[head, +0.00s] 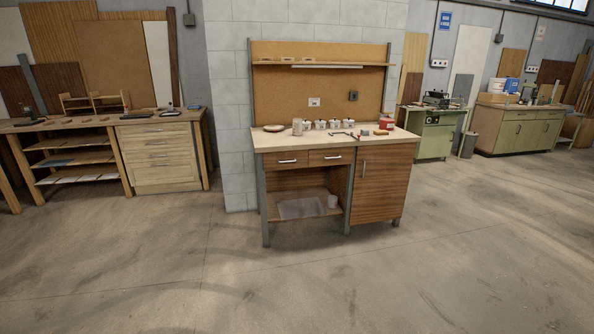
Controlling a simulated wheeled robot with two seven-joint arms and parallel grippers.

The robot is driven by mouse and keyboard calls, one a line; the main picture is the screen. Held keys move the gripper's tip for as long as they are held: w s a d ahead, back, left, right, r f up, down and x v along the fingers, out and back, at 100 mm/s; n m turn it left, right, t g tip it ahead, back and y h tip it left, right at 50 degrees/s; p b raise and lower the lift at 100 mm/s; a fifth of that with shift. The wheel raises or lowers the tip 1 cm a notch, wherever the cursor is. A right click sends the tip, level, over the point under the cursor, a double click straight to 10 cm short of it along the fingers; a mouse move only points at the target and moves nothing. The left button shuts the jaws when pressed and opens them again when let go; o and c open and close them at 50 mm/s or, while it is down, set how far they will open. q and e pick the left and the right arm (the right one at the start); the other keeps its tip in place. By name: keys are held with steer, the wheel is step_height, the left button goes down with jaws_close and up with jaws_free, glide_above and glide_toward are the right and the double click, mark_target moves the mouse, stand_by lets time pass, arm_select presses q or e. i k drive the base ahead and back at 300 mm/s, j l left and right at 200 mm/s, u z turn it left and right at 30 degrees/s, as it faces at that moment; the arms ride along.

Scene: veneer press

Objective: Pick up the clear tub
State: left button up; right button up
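No gripper of mine shows in the head view. A workbench (262,146) with a pegboard back stands ahead in the middle, some way off. On its top is a small greyish, see-through-looking container (297,127) left of a row of several small pale pots (335,124). Neither is touched by anything of mine.
A round tan dish (274,128), a red tin (386,123) and a clamp-like tool (343,135) lie on the bench top. A wooden bench (160,122) stands left, green cabinets (520,133) right. The concrete floor (300,285) in front is clear.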

mark_target(332, 202)
steer(key=i+l+z, duration=0.15)
steer(key=i, duration=0.5)
steer(key=i+l+z, duration=0.1)
steer(key=i+l, duration=0.2)
steer(key=i, duration=0.4)
steer(key=i+l+z, duration=0.15)
steer(key=i, duration=0.5)
steer(key=i+z, duration=0.15)
steer(key=i, duration=0.55)
steer(key=i+z, duration=0.15)
steer(key=i, duration=0.55)
steer(key=i+j+z, duration=0.1)
steer(key=i, duration=0.55)
steer(key=i+j+z, duration=0.15)
steer(key=i, duration=0.55)
steer(key=j, duration=0.1)
